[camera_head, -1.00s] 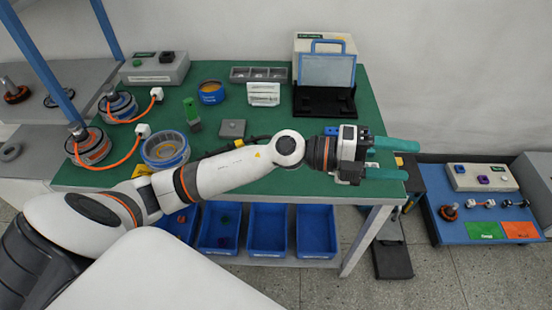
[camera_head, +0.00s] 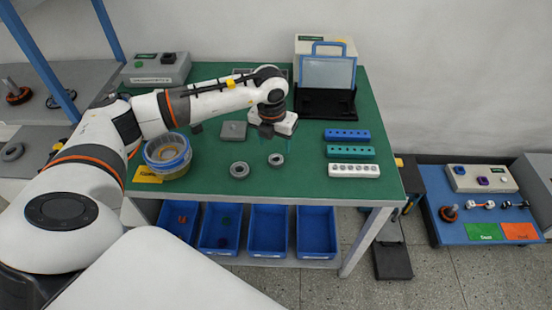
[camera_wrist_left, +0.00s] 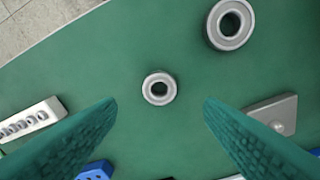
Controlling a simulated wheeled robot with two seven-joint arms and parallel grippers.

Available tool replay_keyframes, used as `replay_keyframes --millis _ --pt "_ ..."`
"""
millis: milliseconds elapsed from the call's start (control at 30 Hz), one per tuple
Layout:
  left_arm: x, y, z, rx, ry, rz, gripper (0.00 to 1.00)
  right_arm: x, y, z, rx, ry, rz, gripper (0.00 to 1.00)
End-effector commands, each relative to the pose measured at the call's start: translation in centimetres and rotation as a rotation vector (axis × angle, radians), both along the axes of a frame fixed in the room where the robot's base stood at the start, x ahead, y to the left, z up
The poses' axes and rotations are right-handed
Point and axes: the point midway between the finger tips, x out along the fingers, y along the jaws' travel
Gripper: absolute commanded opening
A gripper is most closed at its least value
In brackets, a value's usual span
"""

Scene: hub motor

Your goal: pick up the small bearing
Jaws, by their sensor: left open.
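The small bearing (camera_head: 275,160) is a grey ring lying flat on the green table (camera_head: 300,187), near its front middle. In the left wrist view the small bearing (camera_wrist_left: 159,88) shows centred between the fingertips. A larger bearing (camera_head: 239,170) lies to its left in the head view and at the upper right in the left wrist view (camera_wrist_left: 230,24). My left gripper (camera_head: 271,143) points down above the table, just behind the small bearing in the head view. My right gripper is not in view.
Blue (camera_head: 347,134), teal (camera_head: 350,152) and white (camera_head: 353,170) blocks with holes stand to the right. A grey plate (camera_head: 233,130) and a round tub (camera_head: 167,153) are to the left. Blue bins (camera_head: 268,230) sit below. The table around the small bearing is clear.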

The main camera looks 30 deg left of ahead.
Motion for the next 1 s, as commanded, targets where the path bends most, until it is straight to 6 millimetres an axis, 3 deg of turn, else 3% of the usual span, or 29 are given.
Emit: replay_keyframes --millis 267,533,833,1000 --pt "0.2 0.0 -2.3 -0.001 0.003 0.000 0.62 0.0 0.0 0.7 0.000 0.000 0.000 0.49" --pt "0.6 0.1 -6.1 -0.002 0.001 -0.001 0.62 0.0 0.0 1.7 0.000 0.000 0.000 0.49" --pt "0.6 0.1 -6.7 -0.002 0.000 -0.001 0.62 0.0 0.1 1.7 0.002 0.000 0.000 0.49" --pt "0.6 0.1 -6.7 -0.003 0.000 -0.001 0.34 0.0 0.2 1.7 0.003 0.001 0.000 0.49"
